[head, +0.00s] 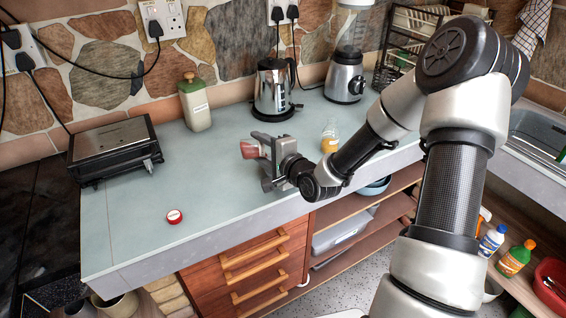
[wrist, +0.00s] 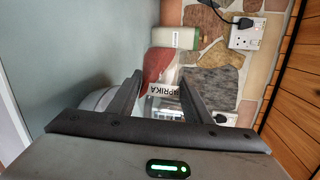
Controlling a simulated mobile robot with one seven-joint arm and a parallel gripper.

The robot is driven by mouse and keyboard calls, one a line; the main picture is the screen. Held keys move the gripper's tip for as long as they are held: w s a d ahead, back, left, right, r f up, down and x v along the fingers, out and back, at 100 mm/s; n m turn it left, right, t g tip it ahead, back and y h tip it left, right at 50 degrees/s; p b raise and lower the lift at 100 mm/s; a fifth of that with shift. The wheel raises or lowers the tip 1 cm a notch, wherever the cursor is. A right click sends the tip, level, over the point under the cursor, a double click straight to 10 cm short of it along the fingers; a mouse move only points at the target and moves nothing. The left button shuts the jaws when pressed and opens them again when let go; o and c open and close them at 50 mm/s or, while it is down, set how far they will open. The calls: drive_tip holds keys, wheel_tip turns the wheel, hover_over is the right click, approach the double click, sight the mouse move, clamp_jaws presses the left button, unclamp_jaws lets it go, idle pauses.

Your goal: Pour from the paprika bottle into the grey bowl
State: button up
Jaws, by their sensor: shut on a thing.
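My gripper (head: 262,152) is over the counter and shut on the paprika bottle (head: 249,149). The bottle is clear with red powder in it and is tipped well over, its red end to the left in the head view. In the wrist view the bottle (wrist: 158,62) is between the fingers, and its label reads upside down. A pale grey rounded thing, probably the grey bowl (wrist: 97,99), shows partly behind the left finger in the wrist view. In the head view I cannot make the bowl out clearly around my gripper. Whether powder is falling cannot be seen.
A red and white lid (head: 174,217) lies on the counter (head: 225,190). A chrome kettle (head: 273,88) and blender (head: 345,82) stand behind, a green-capped container (head: 195,104) back left. A small jar with yellow contents (head: 329,137) is right of my gripper. A grill (head: 115,148) is at left.

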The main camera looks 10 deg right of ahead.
drive_tip(key=shift+d+f+m, duration=0.15)
drive_tip(key=shift+m, duration=0.25)
idle(1.2)
drive_tip(key=shift+d+r+m+t+y+p, duration=0.2)
drive_tip(key=shift+r+m+t+y+p, duration=0.15)
drive_tip(key=shift+r+m+y, duration=0.3)
idle(1.8)
drive_tip(key=shift+d+f+m+t+b, duration=0.3)
drive_tip(key=shift+f+m+t+b, duration=0.15)
drive_tip(key=shift+m, duration=0.3)
idle(1.8)
drive_tip(key=shift+d+r+m+y, duration=0.25)
drive_tip(key=shift+r+m+y, duration=0.05)
drive_tip(key=shift+m+y, duration=0.15)
idle(1.0)
